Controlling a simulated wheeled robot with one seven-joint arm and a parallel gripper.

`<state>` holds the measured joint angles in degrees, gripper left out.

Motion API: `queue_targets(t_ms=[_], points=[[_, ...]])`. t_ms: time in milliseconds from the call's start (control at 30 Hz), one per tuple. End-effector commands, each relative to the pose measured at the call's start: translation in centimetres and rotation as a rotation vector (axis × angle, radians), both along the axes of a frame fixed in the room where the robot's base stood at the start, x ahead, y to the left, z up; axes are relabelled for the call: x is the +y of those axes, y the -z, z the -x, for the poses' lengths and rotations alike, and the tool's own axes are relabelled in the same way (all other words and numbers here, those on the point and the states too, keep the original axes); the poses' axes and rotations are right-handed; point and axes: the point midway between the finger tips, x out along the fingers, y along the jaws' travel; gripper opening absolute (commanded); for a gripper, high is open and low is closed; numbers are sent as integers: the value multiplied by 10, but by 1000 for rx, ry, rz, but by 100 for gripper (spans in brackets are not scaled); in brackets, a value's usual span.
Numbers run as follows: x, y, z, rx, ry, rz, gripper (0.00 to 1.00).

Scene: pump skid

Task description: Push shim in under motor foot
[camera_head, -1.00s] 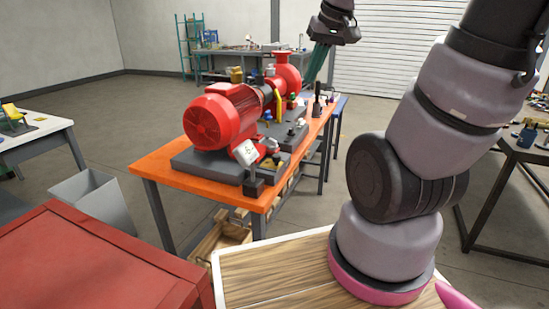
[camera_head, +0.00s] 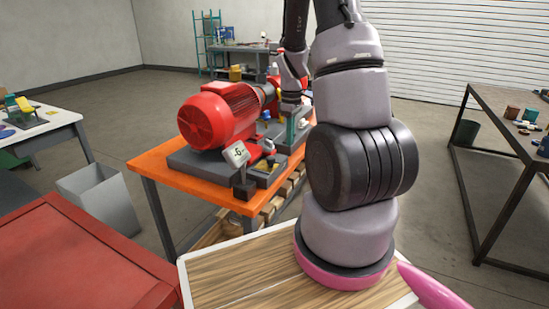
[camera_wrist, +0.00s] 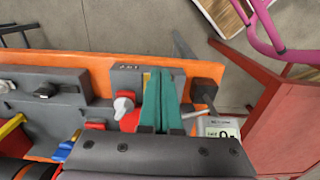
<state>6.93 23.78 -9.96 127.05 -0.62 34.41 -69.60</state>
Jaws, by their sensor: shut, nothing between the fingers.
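The red motor (camera_head: 218,115) sits on a dark grey base on the orange bench. A red motor foot (camera_head: 256,150) shows at its near right side, and red foot parts also show in the wrist view (camera_wrist: 129,120). A small yellow piece, likely the shim (camera_head: 265,166), lies on the base near that foot. In the wrist view a yellow sliver (camera_wrist: 147,82) shows beside my fingers, mostly hidden by them. My gripper (camera_head: 297,128) has teal fingers, shut and empty, above the base's right side. In the wrist view the gripper (camera_wrist: 161,74) overlaps the grey block by the foot; contact is unclear.
A gauge display (camera_head: 237,154) stands on a black block at the base's near corner, close to my fingers in the wrist view (camera_wrist: 222,130). A red cabinet (camera_head: 80,260) and grey bin (camera_head: 98,197) stand left.

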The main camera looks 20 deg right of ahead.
Motion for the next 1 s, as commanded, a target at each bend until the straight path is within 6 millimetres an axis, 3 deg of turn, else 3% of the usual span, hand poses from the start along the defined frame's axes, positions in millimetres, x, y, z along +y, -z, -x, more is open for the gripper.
queue_targets(t_ms=[167,600,800,1000], points=[[-1,18,1,6,-5,-1,0],[1,104,-1,4,-5,0,0],[19,101,-25,0,-7,3,0],[24,100,-32,1,-3,2,0]])
